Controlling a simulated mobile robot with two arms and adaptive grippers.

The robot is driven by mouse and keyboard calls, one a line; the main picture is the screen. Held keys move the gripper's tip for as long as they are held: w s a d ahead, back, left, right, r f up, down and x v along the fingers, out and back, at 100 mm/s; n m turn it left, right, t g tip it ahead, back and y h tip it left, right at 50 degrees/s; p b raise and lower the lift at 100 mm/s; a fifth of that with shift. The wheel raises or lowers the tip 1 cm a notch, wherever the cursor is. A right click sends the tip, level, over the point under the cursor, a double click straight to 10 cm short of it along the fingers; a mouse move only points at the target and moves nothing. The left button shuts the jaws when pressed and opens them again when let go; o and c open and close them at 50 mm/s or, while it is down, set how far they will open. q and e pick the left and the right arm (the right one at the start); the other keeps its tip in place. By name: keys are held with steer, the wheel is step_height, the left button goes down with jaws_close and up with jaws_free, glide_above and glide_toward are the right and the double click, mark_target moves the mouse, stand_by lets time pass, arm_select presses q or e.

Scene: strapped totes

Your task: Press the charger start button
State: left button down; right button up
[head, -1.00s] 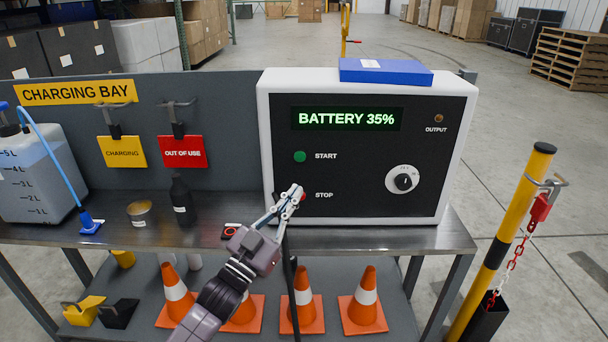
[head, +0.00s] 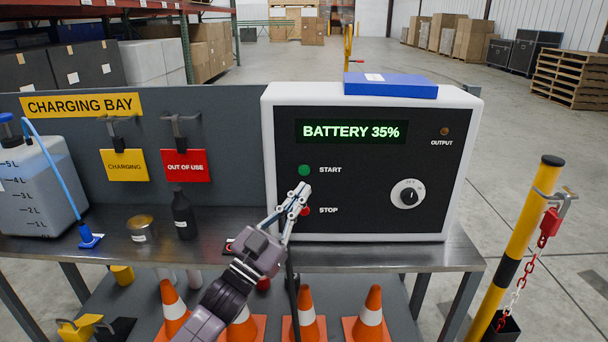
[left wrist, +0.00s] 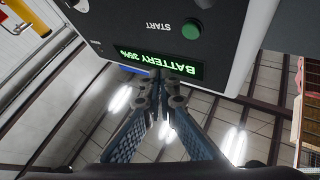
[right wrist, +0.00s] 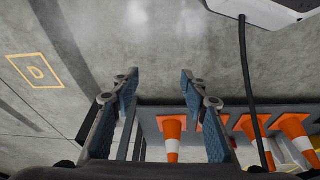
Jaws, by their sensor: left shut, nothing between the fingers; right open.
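The charger (head: 350,215) is a white box with a black front panel on the bench. Its display reads BATTERY 35%. The green START button (head: 304,170) sits on the left of the panel; it also shows, upside down, in the left wrist view (left wrist: 192,29). The red STOP button (head: 306,211) is below it, partly hidden by my left gripper. My left gripper (head: 303,190) is shut and empty, its tips just below the green button in the head view; whether they touch the panel I cannot tell. My right gripper (right wrist: 158,80) is open and empty, seen only in the right wrist view.
A blue box (head: 390,86) lies on the charger. A dark bottle (head: 183,216), a tin (head: 141,230) and a jug (head: 42,190) stand left on the bench (head: 410,258). Orange cones (head: 370,310) stand below. A yellow post (head: 520,240) with a red-and-white chain is at right.

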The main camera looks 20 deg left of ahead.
mark_target(304, 170)
arm_select(q)
steer(key=w+a+b, duration=0.1)
steer(key=w+b, duration=0.1)
steer(key=w, duration=0.4)
steer(key=shift+w+a, duration=0.15)
steer(key=shift+a, duration=0.25)
arm_select(e)
steer(key=shift+v, duration=2.55)
arm_select(q)
steer(key=shift+w, duration=0.1)
arm_select(e)
steer(key=shift+d, duration=0.1)
arm_select(q)
steer(key=shift+w+a, duration=0.1)
steer(key=shift+w, duration=0.2)
steer(key=shift+w+a+b, duration=0.15)
steer(key=shift+w+b, duration=0.15)
steer(key=shift+w, duration=0.05)
steer(key=shift+s, duration=0.1)
steer(key=shift+s+d+p, duration=0.25)
steer(key=shift+s+p, duration=0.3)
steer(key=shift+s, duration=0.15)
arm_select(e)
steer(key=shift+r, duration=0.55)
